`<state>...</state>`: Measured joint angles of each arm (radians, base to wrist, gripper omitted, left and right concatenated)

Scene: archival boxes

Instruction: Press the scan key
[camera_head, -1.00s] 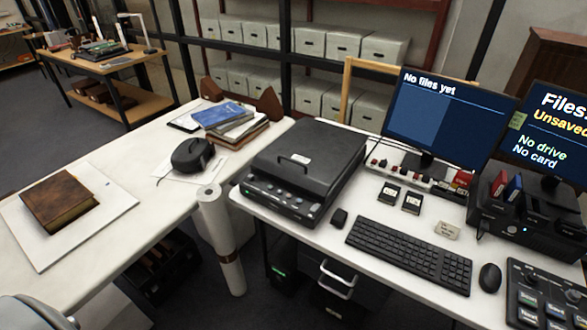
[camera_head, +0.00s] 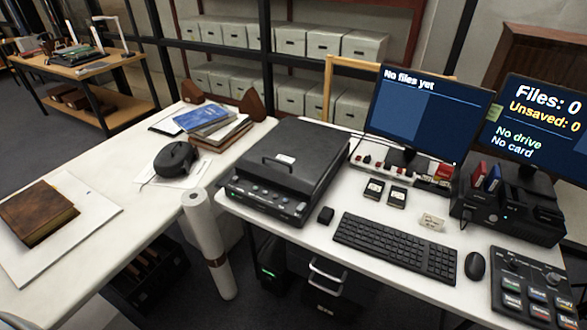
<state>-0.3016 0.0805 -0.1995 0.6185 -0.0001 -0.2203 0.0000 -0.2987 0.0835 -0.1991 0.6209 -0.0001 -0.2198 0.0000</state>
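A dark key panel (camera_head: 540,285) lies at the right front of the white desk, partly cut off by the frame. It has several keys with coloured labels, too small to read surely; the upper left key (camera_head: 511,284) may be the scan key. A black flatbed scanner (camera_head: 285,170) with its lid shut stands at the left end of the same desk, with several buttons along its front. The left monitor (camera_head: 425,115) reads "No files yet". The right monitor (camera_head: 540,120) reads "Files: 0", "Unsaved: 0", "No drive", "No card". Neither gripper shows.
A keyboard (camera_head: 394,246) and a mouse (camera_head: 475,266) lie left of the key panel. A black box (camera_head: 515,215) with red and blue items stands behind it. A brown book (camera_head: 38,212) lies on the left table, and a paper roll (camera_head: 208,240) stands between the desks.

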